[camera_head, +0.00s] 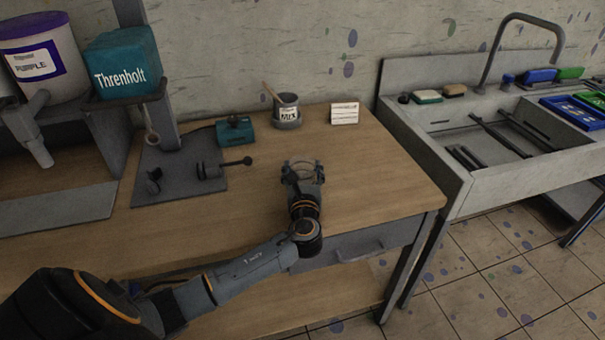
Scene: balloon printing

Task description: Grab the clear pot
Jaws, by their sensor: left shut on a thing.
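The clear pot (303,166) is a small see-through vessel on the wooden table, right of the middle. My left gripper (302,178) reaches it from the front edge of the table and is shut on it, with the fingers around its sides. The pot looks upright. Whether it touches the tabletop or is slightly raised cannot be told. My right gripper does not show.
Behind stand a grey mixing pot (288,117) with a stick and a white card (344,113). A dark metal stand (179,172) with a teal Threnholt block (124,63) is at left. A sink (489,135) stands right. The table's right part is clear.

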